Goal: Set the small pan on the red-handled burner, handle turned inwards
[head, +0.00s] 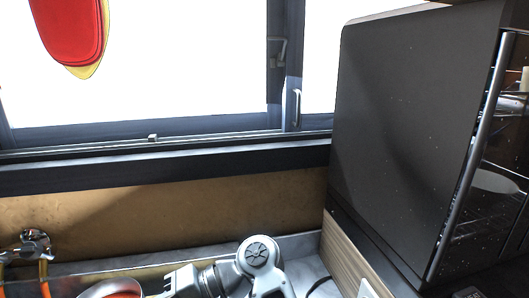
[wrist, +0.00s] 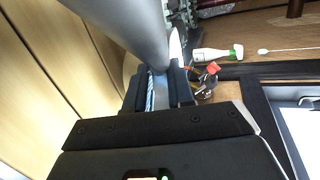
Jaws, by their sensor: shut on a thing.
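My gripper (wrist: 165,90) is shut on a grey thing that runs between its fingers in the wrist view. I take it to be the small pan (wrist: 130,22), whose smooth grey side fills the top of that view. In the head view a rounded piece with a silvery rim and red inside (head: 112,289) shows at the bottom edge, beside my gripper (head: 165,287); it may be the same pan. A small red handle (wrist: 213,68) on a metal fitting shows just right of the fingers in the wrist view. No burner can be made out clearly.
A large black cabinet (head: 410,120) with a glass front stands at the right, close to my arm. A window with a dark sill (head: 160,165) is behind. A metal fitting with orange hoses (head: 35,245) is at the left. A white-and-green bottle (wrist: 217,54) lies in the wrist view.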

